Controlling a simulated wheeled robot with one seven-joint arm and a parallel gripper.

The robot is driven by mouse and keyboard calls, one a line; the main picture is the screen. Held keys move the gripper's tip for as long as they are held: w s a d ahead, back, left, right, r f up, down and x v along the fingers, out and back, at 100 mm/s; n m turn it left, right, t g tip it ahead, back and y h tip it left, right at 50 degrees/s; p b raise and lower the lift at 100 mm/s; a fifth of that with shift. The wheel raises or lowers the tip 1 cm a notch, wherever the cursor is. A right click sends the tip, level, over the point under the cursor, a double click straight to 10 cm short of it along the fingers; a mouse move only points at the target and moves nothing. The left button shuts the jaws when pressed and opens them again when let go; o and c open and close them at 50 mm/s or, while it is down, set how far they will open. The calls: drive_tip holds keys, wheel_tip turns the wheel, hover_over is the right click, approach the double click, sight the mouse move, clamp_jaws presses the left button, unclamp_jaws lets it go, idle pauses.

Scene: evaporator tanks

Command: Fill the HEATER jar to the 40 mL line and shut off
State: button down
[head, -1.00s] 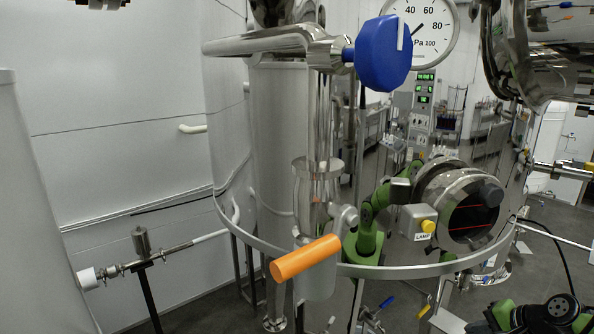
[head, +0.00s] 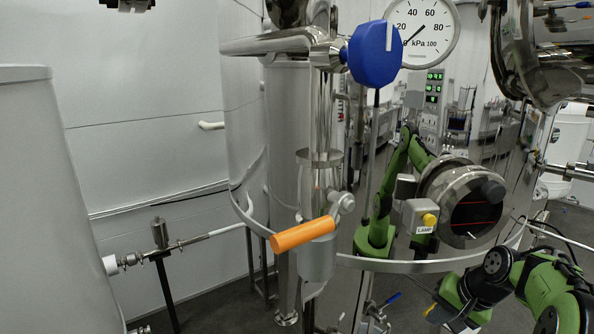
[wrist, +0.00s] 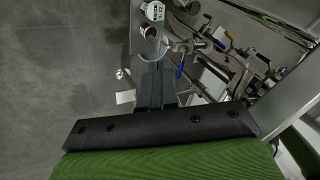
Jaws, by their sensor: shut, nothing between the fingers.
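No jar with a readable HEATER label or 40 mL line shows, so I cannot tell which vessel it is. A clear vertical tube (head: 317,183) with a metal cup (head: 317,258) below stands mid-view, with an orange handle (head: 303,234) across it. A blue knob (head: 375,53) sits on the pipe above. My gripper (wrist: 156,68) is shut and empty in the wrist view, over the floor beside metal fittings. A blue lever (wrist: 181,71) is just right of its fingers. My green arm (head: 540,280) is at the lower right of the head view; its fingertips are not clear there.
A pressure gauge (head: 424,33) is behind the blue knob. A LAMP box (head: 420,216) with a yellow button is beside a round port (head: 470,210). A thin side pipe (head: 200,238) and metal rail cross low left.

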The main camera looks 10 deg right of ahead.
drive_tip(key=s+a+r+n+h, duration=0.1)
drive_tip(key=s+a+r+n, duration=0.2)
drive_tip(key=a, duration=0.7)
drive_tip(key=s+a+r+n, duration=0.1)
drive_tip(key=s+a+n, duration=0.2)
drive_tip(key=s+a, duration=0.3)
drive_tip(key=s+a+r+n+h, duration=0.1)
drive_tip(key=s+a+n, duration=0.2)
drive_tip(key=s+a, duration=0.4)
drive_tip(key=s, duration=0.4)
drive_tip(key=shift+s+r+t, duration=0.25)
drive_tip(key=shift+s+t, duration=0.05)
drive_tip(key=shift+s, duration=0.1)
